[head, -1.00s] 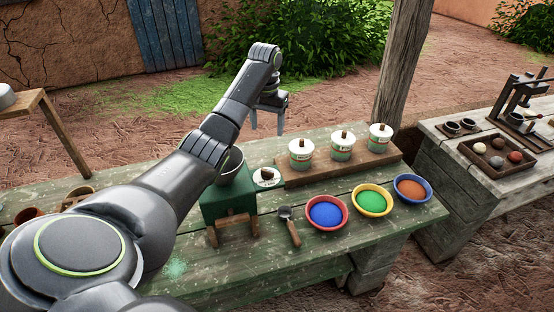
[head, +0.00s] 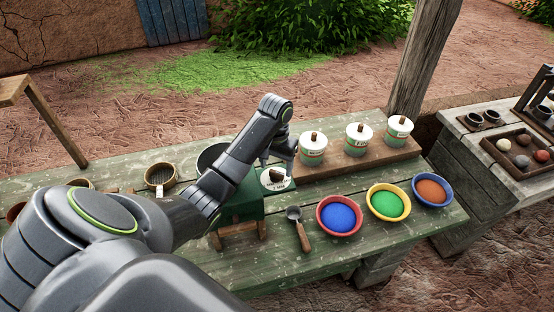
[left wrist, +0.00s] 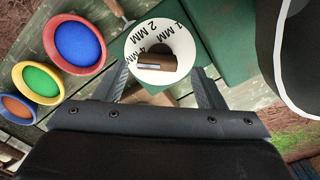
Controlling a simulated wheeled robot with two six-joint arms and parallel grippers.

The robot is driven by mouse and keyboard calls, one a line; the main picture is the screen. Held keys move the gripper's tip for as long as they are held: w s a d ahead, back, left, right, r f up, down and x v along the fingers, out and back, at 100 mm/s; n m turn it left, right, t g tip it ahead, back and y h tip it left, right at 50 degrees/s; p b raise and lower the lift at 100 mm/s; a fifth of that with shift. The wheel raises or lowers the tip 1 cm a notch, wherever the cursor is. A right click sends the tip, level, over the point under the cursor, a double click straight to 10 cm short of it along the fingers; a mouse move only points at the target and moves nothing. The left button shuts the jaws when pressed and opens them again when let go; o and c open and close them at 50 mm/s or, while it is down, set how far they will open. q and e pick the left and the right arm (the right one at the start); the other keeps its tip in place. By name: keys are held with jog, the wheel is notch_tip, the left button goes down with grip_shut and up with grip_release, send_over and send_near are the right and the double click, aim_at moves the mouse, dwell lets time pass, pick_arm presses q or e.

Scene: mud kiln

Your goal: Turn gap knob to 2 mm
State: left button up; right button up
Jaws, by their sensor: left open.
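The gap knob (left wrist: 157,66) is a short brown bar on a white dial (left wrist: 161,41), which reads 4 MM, 2 MM and a partly seen 1 MM. The bar's pale-marked end points left in the left wrist view, just below the 4 MM label. The knob (head: 276,175) also shows in the head view, on the green mill (head: 241,206). My left gripper (left wrist: 162,70) is open, its fingers on either side of the knob and apart from it. In the head view my left gripper (head: 279,160) hangs just above the dial. My right gripper is not in view.
Bowls of blue (head: 339,217), green (head: 388,202) and orange powder (head: 432,190) stand right of the mill. A wooden-handled scoop (head: 299,228) lies beside it. Several lidded jars stand on a wooden board (head: 345,170) behind. A dark hopper (head: 211,155) rises left of the dial.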

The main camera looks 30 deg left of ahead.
pick_arm(q)
jog(key=shift+s+d+f, duration=0.1)
jog(key=shift+f, duration=0.45)
jog(key=shift+d+f, duration=0.1)
jog(key=shift+f, duration=0.35)
jog(key=c, duration=1)
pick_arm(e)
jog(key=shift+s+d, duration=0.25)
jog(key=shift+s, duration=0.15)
